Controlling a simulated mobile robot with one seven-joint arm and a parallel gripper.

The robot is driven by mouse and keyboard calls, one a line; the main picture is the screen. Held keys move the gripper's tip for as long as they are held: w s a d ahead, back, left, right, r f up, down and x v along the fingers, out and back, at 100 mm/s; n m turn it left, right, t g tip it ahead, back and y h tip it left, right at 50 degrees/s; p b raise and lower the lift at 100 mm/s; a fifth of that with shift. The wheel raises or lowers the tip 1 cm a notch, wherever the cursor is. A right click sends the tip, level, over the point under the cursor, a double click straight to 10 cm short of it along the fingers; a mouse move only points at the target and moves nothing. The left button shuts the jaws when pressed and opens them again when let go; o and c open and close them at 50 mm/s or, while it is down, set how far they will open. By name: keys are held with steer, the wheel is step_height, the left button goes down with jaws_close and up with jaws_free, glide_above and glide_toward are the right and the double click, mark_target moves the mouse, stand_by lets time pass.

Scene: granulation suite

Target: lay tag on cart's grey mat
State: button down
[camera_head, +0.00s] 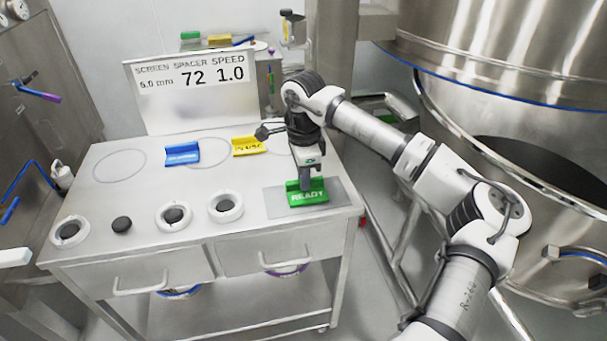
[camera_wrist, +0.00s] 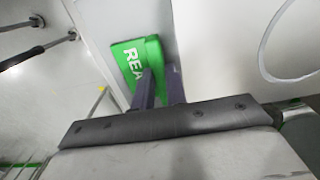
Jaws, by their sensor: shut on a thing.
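The green tag (camera_head: 308,194) with the word READY is at the cart's grey mat (camera_head: 338,190), near the front right of the cart top (camera_head: 130,200). My gripper (camera_head: 305,183) points down and is shut on the tag's upper part. In the wrist view my gripper's fingers (camera_wrist: 160,85) reach the green tag (camera_wrist: 132,62), and part of its lettering is hidden behind them. The tag appears to be on or just above the mat; I cannot tell whether it touches.
A blue tag (camera_head: 182,154) and a yellow tag (camera_head: 249,146) lie further back on the cart. Several ring-shaped parts, one being a white ring (camera_head: 226,206), stand along the front. A sign board (camera_head: 190,95) stands behind. A large steel vessel (camera_head: 500,60) is at right.

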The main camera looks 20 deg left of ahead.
steer(key=shift+f, duration=0.1)
steer(key=shift+f, duration=0.15)
steer(key=c, duration=1.4)
jaws_free()
steer(key=shift+c, duration=0.2)
